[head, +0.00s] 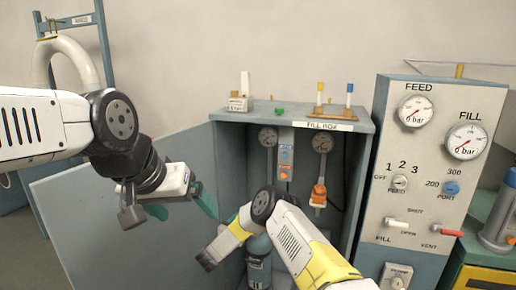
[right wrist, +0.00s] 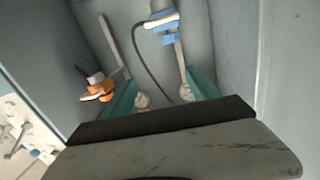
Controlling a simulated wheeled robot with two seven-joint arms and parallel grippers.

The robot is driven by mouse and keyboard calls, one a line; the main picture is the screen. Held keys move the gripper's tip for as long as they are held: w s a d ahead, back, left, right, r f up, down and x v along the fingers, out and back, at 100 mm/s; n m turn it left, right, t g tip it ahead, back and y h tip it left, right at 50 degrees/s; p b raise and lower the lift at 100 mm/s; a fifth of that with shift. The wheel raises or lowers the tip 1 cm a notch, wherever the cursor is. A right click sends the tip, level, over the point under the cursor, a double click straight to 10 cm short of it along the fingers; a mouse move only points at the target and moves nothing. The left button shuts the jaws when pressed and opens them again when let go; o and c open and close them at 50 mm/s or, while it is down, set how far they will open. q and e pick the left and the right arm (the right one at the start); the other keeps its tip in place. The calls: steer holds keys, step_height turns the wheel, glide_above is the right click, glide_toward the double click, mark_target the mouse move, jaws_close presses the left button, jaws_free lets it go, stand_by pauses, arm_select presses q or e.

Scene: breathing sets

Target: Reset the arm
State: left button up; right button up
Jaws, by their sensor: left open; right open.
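My left arm comes in from the left in the head view, and its gripper (head: 182,208) is open, with teal fingers hanging in front of the open fill box door. Nothing shows between its fingers. My right arm (head: 300,240) reaches up from the lower right in front of the fill box (head: 362,150); its fingertips cannot be made out in the head view. In the right wrist view my right gripper (right wrist: 160,95) is open, its teal fingers apart and pointing into the box. No held object shows between them.
The box holds gauges (head: 323,143), an orange-handled fitting (head: 318,194) and a cylinder (head: 258,268). Its door (head: 95,225) stands open at left. A control panel (head: 430,165) with dials and levers stands at right. A hose rack (head: 107,45) is at back left.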

steer(key=w+a+r+n+t+y, duration=0.15)
steer(key=w+r+y, duration=0.25)
steer(key=r, duration=0.6)
steer(key=w+a+r+n+y, duration=0.2)
steer(key=w+r+y, duration=0.15)
steer(key=r, duration=0.75)
steer(key=s+d+r+n+g+y, duration=0.2)
steer(key=s+r+n+y, duration=0.3)
steer(key=r, duration=0.9)
steer(key=s+d+r+g, duration=0.25)
steer(key=s+d, duration=0.25)
steer(key=s, duration=0.5)
steer(key=s+d+r+g, duration=0.2)
steer(key=s+d+r, duration=0.25)
steer(key=s, duration=0.55)
steer(key=s+d+f+g, duration=0.1)
steer(key=s+d+f, duration=0.1)
steer(key=s, duration=0.6)
steer(key=s+d+f+m+g+h, duration=0.1)
steer(key=s+d+f+g, duration=0.1)
steer(key=s+d, duration=0.3)
steer(key=s+d+f+g+h, duration=0.1)
steer(key=s+d, duration=0.3)
steer(key=s, duration=0.9)
steer(key=shift+d+f+g, duration=0.15)
steer(key=shift+f+g, duration=0.15)
steer(key=shift+f, duration=0.3)
